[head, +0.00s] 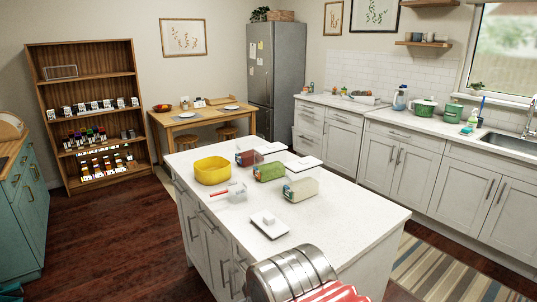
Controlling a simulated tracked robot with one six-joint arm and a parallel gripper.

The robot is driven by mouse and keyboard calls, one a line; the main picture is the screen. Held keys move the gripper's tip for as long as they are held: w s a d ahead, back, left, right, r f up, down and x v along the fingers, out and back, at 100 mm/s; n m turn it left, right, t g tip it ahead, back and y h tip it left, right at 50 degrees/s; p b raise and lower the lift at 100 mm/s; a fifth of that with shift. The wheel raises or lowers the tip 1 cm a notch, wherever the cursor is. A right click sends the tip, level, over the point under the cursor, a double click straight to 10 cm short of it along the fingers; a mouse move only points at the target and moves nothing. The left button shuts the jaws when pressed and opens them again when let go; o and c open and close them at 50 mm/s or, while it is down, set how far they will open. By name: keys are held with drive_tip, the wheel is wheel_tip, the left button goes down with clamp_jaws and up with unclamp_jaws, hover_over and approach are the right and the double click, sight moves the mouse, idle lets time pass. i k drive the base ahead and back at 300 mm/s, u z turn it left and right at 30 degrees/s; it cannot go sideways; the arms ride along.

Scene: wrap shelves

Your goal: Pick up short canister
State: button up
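I cannot tell for certain which object is the short canister. On the white kitchen island (345,222) lie several packaged items. They include a dark red one (246,158), a green one (268,172) and a pale one with a green end (300,190). White lid-like squares lie beside them. A yellow bowl (212,170) stands at the island's left, with a clear box (230,193) in front of it. A ridged metal cylinder and a red-and-white striped part, likely mine, show at the bottom edge. No gripper fingers are visible.
A wooden shelf (138,93) with rows of small jars stands at the left wall. A table (205,113) with stools and a grey fridge (275,80) are at the back. A counter with green pots (424,108) runs along the right. A flat white pad (268,224) lies near the island's front.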

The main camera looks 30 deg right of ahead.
sight(244, 145)
drive_tip(key=z, duration=1.7)
drive_tip(key=k, duration=0.65)
drive_tip(key=u, duration=0.95)
drive_tip(key=i, duration=0.95)
